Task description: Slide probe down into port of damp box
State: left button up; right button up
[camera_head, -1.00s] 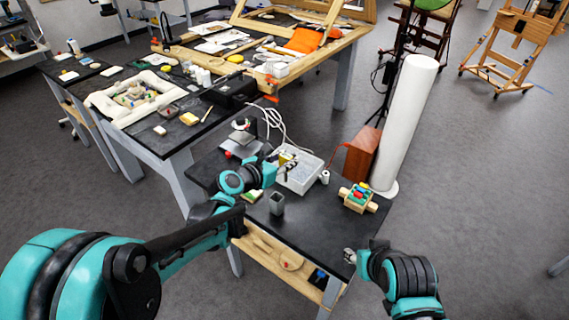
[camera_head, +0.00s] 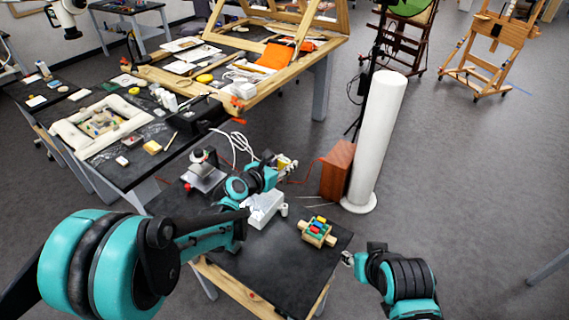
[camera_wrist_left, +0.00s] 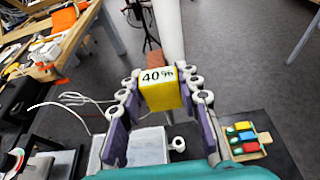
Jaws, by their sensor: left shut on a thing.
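My left gripper (camera_head: 286,165) is shut on a yellow block (camera_wrist_left: 161,92) marked "40%", clear between its fingers in the left wrist view. The gripper is raised over the far side of the white box (camera_head: 262,207), which I take for the damp box. The box also shows in the left wrist view (camera_wrist_left: 148,146), below the fingers. Its port cannot be made out. My right gripper (camera_head: 347,258) is beyond the table's right edge, small and apart from the box; its opening is unclear.
A small white cylinder (camera_head: 284,210) stands beside the box. A wooden holder with coloured pieces (camera_head: 317,232) is to the right. A brown wooden box (camera_head: 337,170) and a tall white column (camera_head: 377,140) stand behind. White cables lie behind the box. The dark table's front right (camera_head: 285,262) is clear.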

aim_at(284, 177)
pick_arm(q)
jog(key=shift+f+b, duration=2.6)
jog(key=shift+f, duration=0.3)
jog(key=shift+f+b, duration=4.65)
jog(key=shift+f, duration=0.4)
jog(key=o, duration=1.2)
jog(key=v, duration=1.2)
